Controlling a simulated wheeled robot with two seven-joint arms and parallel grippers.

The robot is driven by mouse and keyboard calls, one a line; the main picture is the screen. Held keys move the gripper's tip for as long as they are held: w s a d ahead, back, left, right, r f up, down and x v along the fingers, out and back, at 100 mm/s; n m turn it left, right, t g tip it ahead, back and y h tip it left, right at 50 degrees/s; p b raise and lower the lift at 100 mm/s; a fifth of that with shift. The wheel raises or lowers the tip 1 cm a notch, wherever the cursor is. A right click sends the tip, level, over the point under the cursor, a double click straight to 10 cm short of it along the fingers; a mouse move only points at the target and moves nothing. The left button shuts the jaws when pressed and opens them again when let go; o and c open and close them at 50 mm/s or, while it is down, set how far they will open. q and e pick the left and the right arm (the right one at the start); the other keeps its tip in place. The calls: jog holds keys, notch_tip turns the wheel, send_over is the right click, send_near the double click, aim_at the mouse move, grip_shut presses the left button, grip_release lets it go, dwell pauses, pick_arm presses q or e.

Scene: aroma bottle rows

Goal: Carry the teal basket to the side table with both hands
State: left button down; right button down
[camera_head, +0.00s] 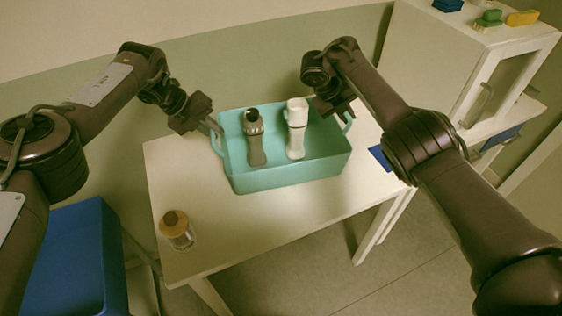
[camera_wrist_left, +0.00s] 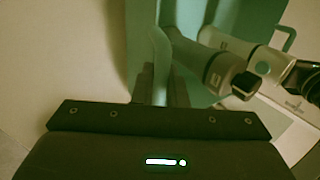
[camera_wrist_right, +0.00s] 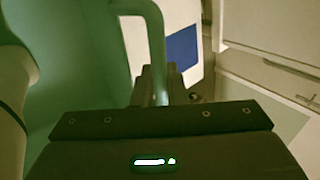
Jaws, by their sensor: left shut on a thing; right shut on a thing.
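The teal basket (camera_head: 290,174) is at the white table (camera_head: 285,222), level, over its back half; I cannot tell whether its base touches the top. A dark grey bottle (camera_head: 256,150) and a white bottle (camera_head: 296,138) stand inside it. My left gripper (camera_head: 216,128) is shut on the basket's left handle, which shows between its fingers in the left wrist view (camera_wrist_left: 161,65). My right gripper (camera_head: 343,112) is shut on the right handle, also seen in the right wrist view (camera_wrist_right: 157,45). The arms partly hide the handles in the head view.
An amber bottle (camera_head: 176,229) with a tan cap stands at the table's front left. A blue bin (camera_head: 68,260) is at lower left. A white cabinet (camera_head: 445,65) with colored items on top stands at right. A blue flat thing (camera_head: 380,158) shows by the table's right edge.

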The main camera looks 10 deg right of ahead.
pick_arm(q)
jog(key=shift+f, duration=0.4)
pick_arm(e)
jog(key=shift+f, duration=0.45)
pick_arm(q)
jog(key=c, duration=1.5)
grip_release()
jog(key=shift+r, duration=0.2)
pick_arm(e)
jog(key=c, duration=1.5)
grip_release()
jog(key=shift+r, duration=0.25)
pick_arm(q)
jog(key=shift+o, duration=0.2)
pick_arm(e)
jog(key=shift+o, duration=0.2)
jog(key=shift+s, duration=0.1)
pick_arm(q)
jog(key=shift+a+r, duration=0.35)
jog(key=shift+r, duration=0.1)
jog(key=v, duration=1)
jog(key=shift+a+r, duration=0.25)
jog(key=shift+r, duration=0.1)
pick_arm(e)
jog(key=v, duration=1.2)
pick_arm(q)
jog(key=shift+s, duration=0.1)
